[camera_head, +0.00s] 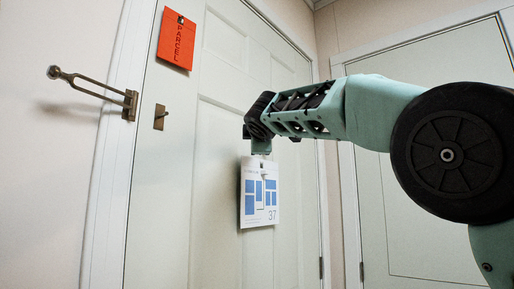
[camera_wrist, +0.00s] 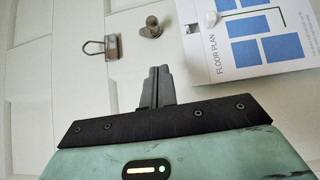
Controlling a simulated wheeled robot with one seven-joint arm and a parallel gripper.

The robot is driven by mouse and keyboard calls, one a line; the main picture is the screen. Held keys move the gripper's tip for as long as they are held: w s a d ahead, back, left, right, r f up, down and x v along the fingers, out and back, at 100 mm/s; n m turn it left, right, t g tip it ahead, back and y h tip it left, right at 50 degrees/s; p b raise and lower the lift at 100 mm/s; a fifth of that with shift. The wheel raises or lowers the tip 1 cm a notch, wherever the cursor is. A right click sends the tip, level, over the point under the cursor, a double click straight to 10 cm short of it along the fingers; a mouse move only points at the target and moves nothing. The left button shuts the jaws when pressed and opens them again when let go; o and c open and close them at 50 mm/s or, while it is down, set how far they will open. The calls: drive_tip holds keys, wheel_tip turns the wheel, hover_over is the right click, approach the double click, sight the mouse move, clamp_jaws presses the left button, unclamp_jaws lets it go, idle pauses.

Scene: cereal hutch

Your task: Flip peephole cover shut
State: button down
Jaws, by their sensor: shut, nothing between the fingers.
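My gripper (camera_wrist: 160,76) is shut and empty in the wrist view, its fingertips pointing at the white door. Just beyond the tips, apart from them in the picture, a small round metal fitting (camera_wrist: 151,27) stands out from the door; it looks like the peephole. A metal loop-shaped piece (camera_wrist: 103,47) sits to its left on the door; I cannot tell whether it is the cover or a separate fitting. In the head view my gripper (camera_head: 259,147) is partly hidden by the arm, just above the floor plan sheet. The peephole and its cover do not show there.
A floor plan sheet (camera_head: 261,194) hangs on the door (camera_head: 170,215) and shows close to the gripper in the wrist view (camera_wrist: 250,38). An orange parcel card (camera_head: 177,39) hangs upper left. A swing-bar door guard (camera_head: 95,88) juts out at the left, beside a small metal plate (camera_head: 160,117).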

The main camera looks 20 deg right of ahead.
drive_tip(key=s+b, duration=0.3)
drive_tip(key=s, duration=0.3)
drive_tip(key=shift+a+f, duration=0.2)
drive_tip(key=shift+a, duration=0.2)
